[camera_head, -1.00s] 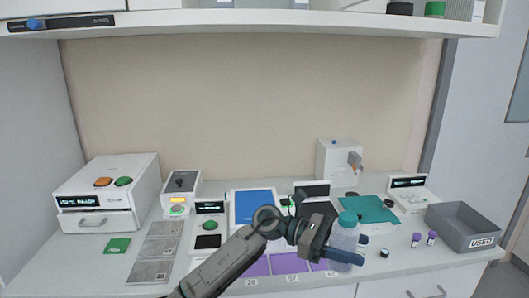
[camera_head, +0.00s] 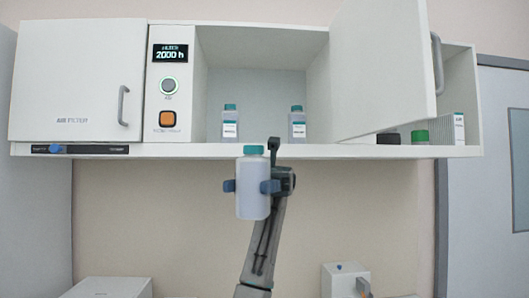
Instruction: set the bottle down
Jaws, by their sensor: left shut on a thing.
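The bottle (camera_head: 252,206) has a pale translucent body and a teal cap. It is upright, in the air in front of the wall below the cabinet's bottom board. My left gripper (camera_head: 250,187) is shut on its body, with a blue fingertip on each side. The bottle's cap overlaps the board's front edge in the picture. The open cabinet compartment (camera_head: 265,90) is above, with two labelled teal-capped bottles on its floor, one at left (camera_head: 230,124) and one at right (camera_head: 297,124). My right gripper is not in view.
The cabinet door (camera_head: 385,70) stands open on the right, with a handle on its edge. Free floor shows between the two standing bottles. A control panel (camera_head: 168,90) is left of the compartment.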

